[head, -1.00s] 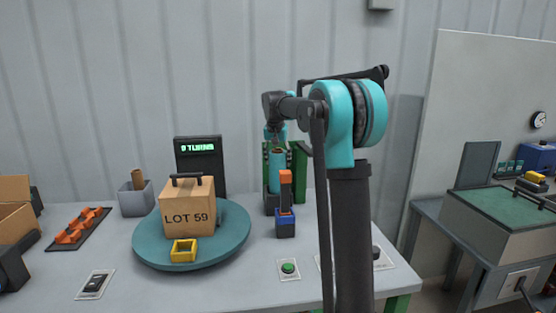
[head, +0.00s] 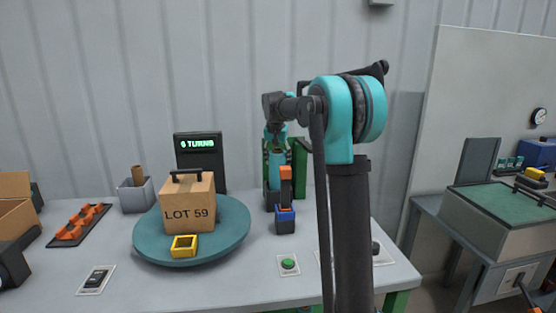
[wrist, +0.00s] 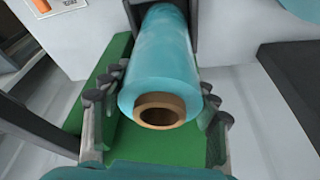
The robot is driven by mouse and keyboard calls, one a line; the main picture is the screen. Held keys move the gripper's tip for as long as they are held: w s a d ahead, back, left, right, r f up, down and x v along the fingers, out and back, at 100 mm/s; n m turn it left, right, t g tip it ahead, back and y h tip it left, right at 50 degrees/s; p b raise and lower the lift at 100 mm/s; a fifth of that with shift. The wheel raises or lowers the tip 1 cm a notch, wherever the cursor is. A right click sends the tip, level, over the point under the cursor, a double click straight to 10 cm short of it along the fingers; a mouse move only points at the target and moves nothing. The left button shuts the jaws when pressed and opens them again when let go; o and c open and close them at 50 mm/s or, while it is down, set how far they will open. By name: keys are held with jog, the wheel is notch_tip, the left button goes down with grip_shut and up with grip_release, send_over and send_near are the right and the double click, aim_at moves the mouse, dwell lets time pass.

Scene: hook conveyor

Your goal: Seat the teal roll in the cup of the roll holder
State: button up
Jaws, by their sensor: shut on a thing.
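The teal roll (head: 274,178) stands upright behind the blue-and-orange block, below my gripper (head: 275,141). In the wrist view the teal roll (wrist: 160,60) shows its brown core end towards me, between the dark finger pads of my gripper (wrist: 157,108), which is shut on it. The dark roll holder (head: 270,204) is at the roll's lower end in the head view, partly hidden. In the wrist view the roll's far end reaches dark holder walls (wrist: 205,25). I cannot tell how deep it sits in the cup.
A green panel (head: 299,170) stands close behind the roll. The blue-and-orange block (head: 285,215) stands just in front. To the left, a teal turntable (head: 225,245) bears a LOT 59 box (head: 188,207) and yellow frame (head: 184,246). A green button (head: 288,264) lies in front.

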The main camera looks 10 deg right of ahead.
jog(key=shift+f, duration=0.6)
dwell(0.3)
jog(key=o, duration=1.8)
jog(key=shift+o, duration=0.2)
